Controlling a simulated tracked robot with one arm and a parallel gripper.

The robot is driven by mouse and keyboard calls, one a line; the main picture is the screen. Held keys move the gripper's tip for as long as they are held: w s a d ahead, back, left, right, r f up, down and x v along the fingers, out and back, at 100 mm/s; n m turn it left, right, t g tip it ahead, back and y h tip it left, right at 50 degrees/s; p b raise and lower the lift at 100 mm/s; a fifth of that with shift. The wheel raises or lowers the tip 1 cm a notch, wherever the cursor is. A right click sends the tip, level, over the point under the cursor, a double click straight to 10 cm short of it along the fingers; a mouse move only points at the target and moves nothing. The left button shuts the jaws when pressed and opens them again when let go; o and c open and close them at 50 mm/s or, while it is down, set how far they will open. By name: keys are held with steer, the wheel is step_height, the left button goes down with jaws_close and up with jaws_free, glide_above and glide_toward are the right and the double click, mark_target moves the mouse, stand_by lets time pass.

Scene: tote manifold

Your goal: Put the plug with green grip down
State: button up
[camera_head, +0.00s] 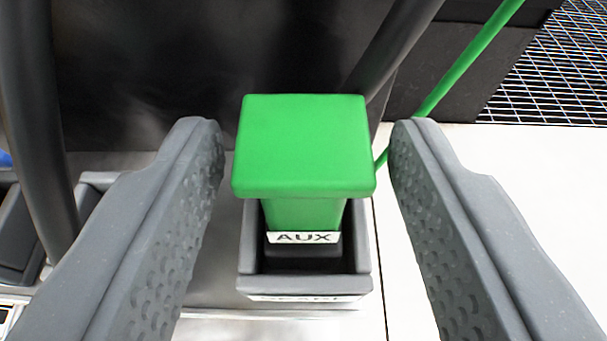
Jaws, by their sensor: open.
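The plug with the green grip (303,146) stands upright in the middle of the view. Its lower part sits inside a grey open-topped holder (305,284), and a white label on it reads "AUX". My gripper (305,150) is open, with one grey textured finger on each side of the green grip. There is a gap between each finger and the grip, so neither touches it. The bottom of the plug is hidden inside the holder.
A green cable (468,62) runs up to the right behind the right finger. Thick dark hoses (35,120) pass at the left and behind the plug. Another grey holder (95,185) is partly hidden at left. A pale flat surface (540,190) lies clear at right, with metal grating (560,70) beyond.

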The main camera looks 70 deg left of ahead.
steer(key=p+v, duration=0.1)
steer(key=v, duration=0.9)
steer(key=shift+d, duration=0.1)
